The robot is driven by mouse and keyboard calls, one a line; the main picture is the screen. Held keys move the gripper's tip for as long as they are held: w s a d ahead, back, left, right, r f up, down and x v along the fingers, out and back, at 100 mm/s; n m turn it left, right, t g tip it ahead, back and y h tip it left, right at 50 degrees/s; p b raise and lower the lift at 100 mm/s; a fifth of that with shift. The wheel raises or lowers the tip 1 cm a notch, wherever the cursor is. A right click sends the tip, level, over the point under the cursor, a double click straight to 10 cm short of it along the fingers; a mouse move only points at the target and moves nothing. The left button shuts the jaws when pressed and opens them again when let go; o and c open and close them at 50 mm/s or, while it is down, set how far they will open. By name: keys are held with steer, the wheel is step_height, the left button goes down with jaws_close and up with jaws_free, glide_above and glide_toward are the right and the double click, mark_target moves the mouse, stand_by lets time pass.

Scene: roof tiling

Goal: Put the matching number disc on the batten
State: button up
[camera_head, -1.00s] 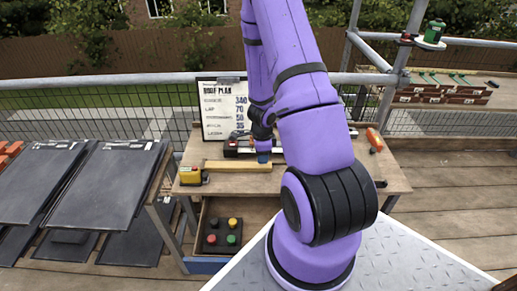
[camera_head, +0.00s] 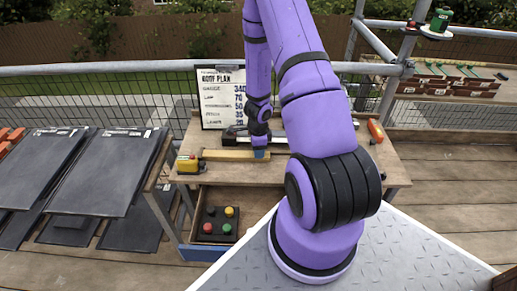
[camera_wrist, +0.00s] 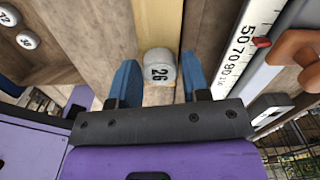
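The batten (camera_head: 228,155) is a pale yellow strip of wood lying across the workbench; it also runs up the middle of the wrist view (camera_wrist: 158,25). A light grey disc (camera_wrist: 160,68) marked 26 sits on the batten. My gripper (camera_wrist: 160,80) has its two blue fingers open, one on each side of that disc, with a visible gap on both sides. In the head view my gripper (camera_head: 261,154) is down at the batten's right part, and the disc cannot be made out there. Two other numbered discs (camera_wrist: 27,40) lie at the left of the wrist view.
A scale with a red marker (camera_wrist: 262,42) lies right of the batten. A yellow box (camera_head: 188,164) sits at the bench's left. An open drawer below holds a tray with coloured buttons (camera_head: 217,225). Dark tiles (camera_head: 110,170) lie left.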

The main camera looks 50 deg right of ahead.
steer(key=shift+o, duration=1)
steer(key=shift+r, duration=0.1)
step_height(320, 180, up, 12)
steer(key=a+r+n+t+y, duration=0.1)
steer(key=a+r+n+t, duration=0.1)
steer(key=a+r+n, duration=0.7)
steer(key=a+r+n+t+y, duration=0.1)
steer(key=a+r+n, duration=0.35)
steer(key=r, duration=0.85)
steer(key=s+a+r+n+t+h, duration=0.1)
steer(key=s+a+r+n, duration=0.3)
steer(key=s+r+n, duration=0.2)
steer(key=s+a+r+n+t+h, duration=0.1)
steer(key=s+a+r+n, duration=0.3)
steer(key=s+r+n, duration=0.2)
steer(key=s+r, duration=0.2)
steer(key=s, duration=0.2)
steer(key=shift+s+a, duration=0.15)
steer(key=shift+s, duration=0.1)
